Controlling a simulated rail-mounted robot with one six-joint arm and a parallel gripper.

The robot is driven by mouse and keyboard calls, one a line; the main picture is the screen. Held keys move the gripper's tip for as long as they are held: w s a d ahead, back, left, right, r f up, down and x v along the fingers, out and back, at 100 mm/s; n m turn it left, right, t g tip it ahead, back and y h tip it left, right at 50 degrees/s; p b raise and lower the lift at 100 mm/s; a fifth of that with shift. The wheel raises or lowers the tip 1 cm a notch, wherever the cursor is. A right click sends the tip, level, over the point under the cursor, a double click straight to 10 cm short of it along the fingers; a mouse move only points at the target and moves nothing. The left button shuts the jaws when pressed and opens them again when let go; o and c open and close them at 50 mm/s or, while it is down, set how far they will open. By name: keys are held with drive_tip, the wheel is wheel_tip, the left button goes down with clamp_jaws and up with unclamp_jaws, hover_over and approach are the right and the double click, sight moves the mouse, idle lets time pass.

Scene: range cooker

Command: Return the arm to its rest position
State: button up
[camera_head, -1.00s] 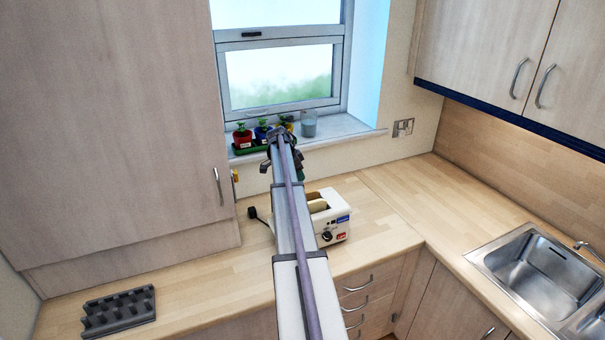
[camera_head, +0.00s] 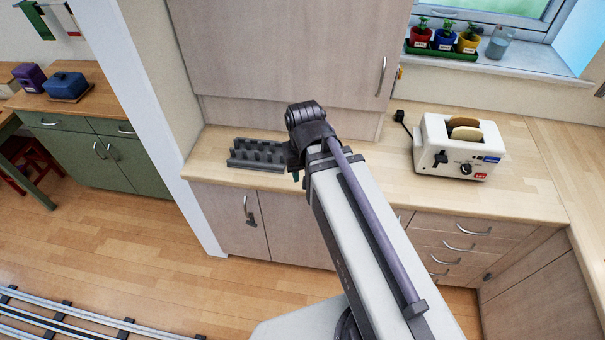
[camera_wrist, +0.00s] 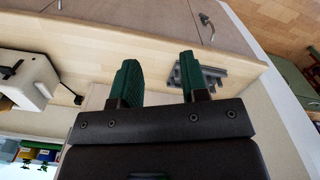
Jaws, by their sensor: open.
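My gripper (camera_wrist: 160,80) shows in the wrist view with its two green fingers apart and nothing between them. In the head view my arm reaches forward over the floor toward the counter. Its dark wrist end hides most of the gripper, and only a small green bit shows below it. The wrist end overlaps the right end of the grey slotted rack (camera_head: 256,153) on the counter. The rack also shows behind the right finger in the wrist view (camera_wrist: 214,77).
A white toaster (camera_head: 455,150) with bread in it stands on the counter (camera_head: 520,190) to the right. Potted plants (camera_head: 443,40) and a glass (camera_head: 498,45) stand on the windowsill. A tall cabinet (camera_head: 285,60) rises behind the rack. Open wooden floor (camera_head: 180,265) lies at left, with rails (camera_head: 70,325).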

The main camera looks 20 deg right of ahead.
drive_tip(key=shift+s+a+f+n, duration=0.15)
drive_tip(key=shift+s+a+n, duration=0.25)
drive_tip(key=shift+s+a, duration=0.2)
wheel_tip(320, 180, down, 17)
drive_tip(key=b, duration=1.7)
drive_tip(key=shift+f+b, duration=0.2)
drive_tip(key=shift+b, duration=0.1)
